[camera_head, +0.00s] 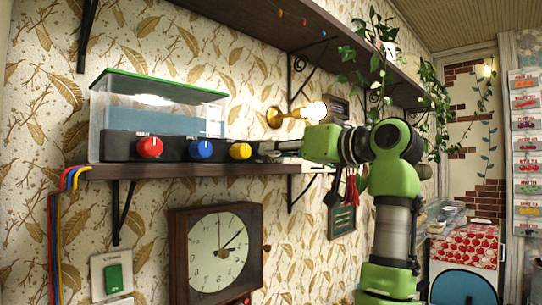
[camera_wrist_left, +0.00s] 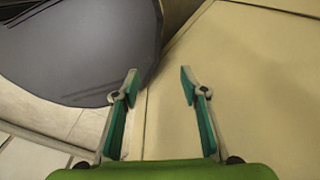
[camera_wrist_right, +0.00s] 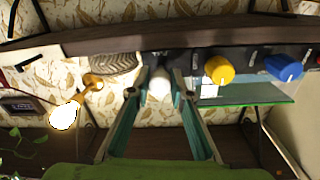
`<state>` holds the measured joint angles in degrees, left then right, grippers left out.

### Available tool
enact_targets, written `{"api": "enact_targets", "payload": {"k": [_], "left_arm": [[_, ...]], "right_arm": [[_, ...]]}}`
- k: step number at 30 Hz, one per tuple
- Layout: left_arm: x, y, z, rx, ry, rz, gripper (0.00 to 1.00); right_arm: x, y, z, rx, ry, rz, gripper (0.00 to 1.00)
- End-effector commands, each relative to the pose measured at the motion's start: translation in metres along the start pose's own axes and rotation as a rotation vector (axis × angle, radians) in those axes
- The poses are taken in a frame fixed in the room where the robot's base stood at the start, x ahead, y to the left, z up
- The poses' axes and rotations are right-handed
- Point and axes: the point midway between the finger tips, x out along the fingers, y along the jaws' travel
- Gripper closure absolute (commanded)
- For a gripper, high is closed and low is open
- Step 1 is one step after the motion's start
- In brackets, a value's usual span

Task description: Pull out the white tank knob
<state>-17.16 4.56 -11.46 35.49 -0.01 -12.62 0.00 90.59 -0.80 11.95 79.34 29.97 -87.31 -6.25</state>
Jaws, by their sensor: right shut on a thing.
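The tank (camera_head: 118,128) stands on the wall shelf, clear-sided with a green lid and a black front panel. The white knob (camera_wrist_right: 159,84) shows in the right wrist view, between the fingertips of my right gripper (camera_wrist_right: 160,88), which is shut on it. In the head view my right gripper (camera_head: 272,149) reaches in from the right at the panel's right end and hides the knob. How far the knob stands out from the panel I cannot tell. My left gripper (camera_wrist_left: 160,84) is open and empty in the left wrist view, over a pale floor.
Yellow (camera_head: 240,151), blue (camera_head: 200,150) and red (camera_head: 150,147) knobs sit left of my right gripper. A lit wall lamp (camera_head: 315,111) is just above my right arm. An upper shelf (camera_head: 270,35) and hanging plants are overhead; a clock (camera_head: 217,255) hangs below.

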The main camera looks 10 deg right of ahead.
Motion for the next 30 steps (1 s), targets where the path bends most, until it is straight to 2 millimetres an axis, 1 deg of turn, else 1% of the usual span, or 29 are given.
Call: {"api": "enact_targets", "payload": {"k": [1, 3, 10, 11, 12, 23, 26, 29, 30], "left_arm": [[0.008, 0.0, 0.001, 0.0, 0.0, 0.0, 0.6], [0.009, 0.0, 0.001, -0.001, 0.0, 0.0, 0.6], [0.007, 0.001, 0.001, -0.001, 0.0, 0.0, 0.6], [0.007, 0.001, 0.001, -0.001, 0.0, 0.0, 0.6], [0.007, 0.001, 0.001, -0.001, 0.0, 0.0, 0.6], [0.006, -0.002, 0.002, 0.0, -0.001, -0.002, 0.6], [0.006, -0.001, 0.002, 0.0, -0.001, -0.002, 0.6], [0.006, -0.001, 0.002, 0.0, -0.001, -0.001, 0.6], [0.006, -0.001, 0.001, 0.0, 0.0, -0.001, 0.6]], "right_arm": [[-0.008, 0.002, 0.003, -0.003, 0.003, 0.004, 1.0], [-0.012, 0.001, 0.002, -0.002, 0.001, 0.003, 1.0], [-0.011, 0.001, 0.001, 0.0, -0.002, 0.001, 1.0], [-0.011, 0.001, 0.001, 0.0, -0.002, 0.001, 0.73], [-0.011, 0.001, 0.001, 0.0, -0.002, 0.001, 0.63], [-0.013, 0.001, 0.001, -0.001, 0.0, 0.001, 0.63], [-0.02, 0.001, 0.0, -0.001, 0.002, 0.001, 0.63], [-0.036, 0.002, 0.0, -0.003, 0.003, 0.005, 0.63], [-0.045, 0.002, -0.001, -0.002, 0.004, 0.004, 0.63]]}}
